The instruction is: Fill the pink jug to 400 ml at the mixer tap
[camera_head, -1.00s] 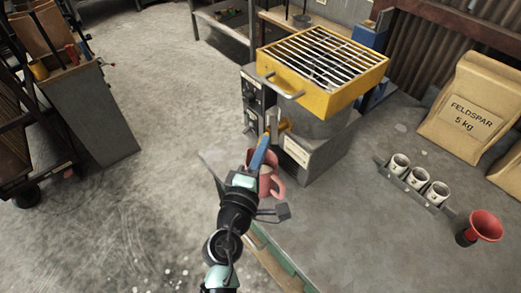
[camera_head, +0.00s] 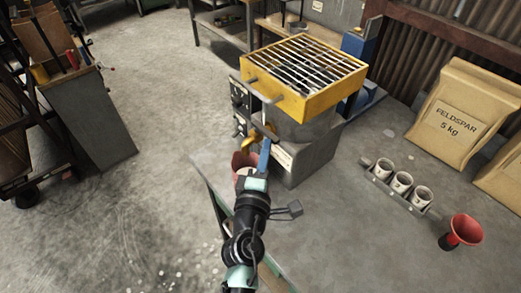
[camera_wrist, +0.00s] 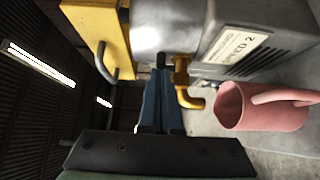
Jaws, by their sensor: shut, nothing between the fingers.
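The pink jug (camera_head: 243,160) stands at the bench corner in front of the mixer (camera_head: 302,158), partly hidden by my gripper in the head view. In the wrist view the jug (camera_wrist: 262,106) lies sideways in the rotated picture, its open mouth facing the yellow tap (camera_wrist: 188,88). The water level inside cannot be seen. The tap (camera_head: 250,144) is partly hidden in the head view. My gripper (camera_head: 266,143) has blue fingers, shut and empty, beside the jug. In the wrist view a small dark piece shows at the fingertips (camera_wrist: 159,72); I cannot tell whether they touch it.
A yellow grille frame (camera_head: 305,80) with a handle tops the mixer. To the right stand a rack of white cups (camera_head: 401,182), a red funnel (camera_head: 465,230) and feldspar bags (camera_head: 456,118). The bench between is clear. A cart (camera_head: 60,90) stands at the left.

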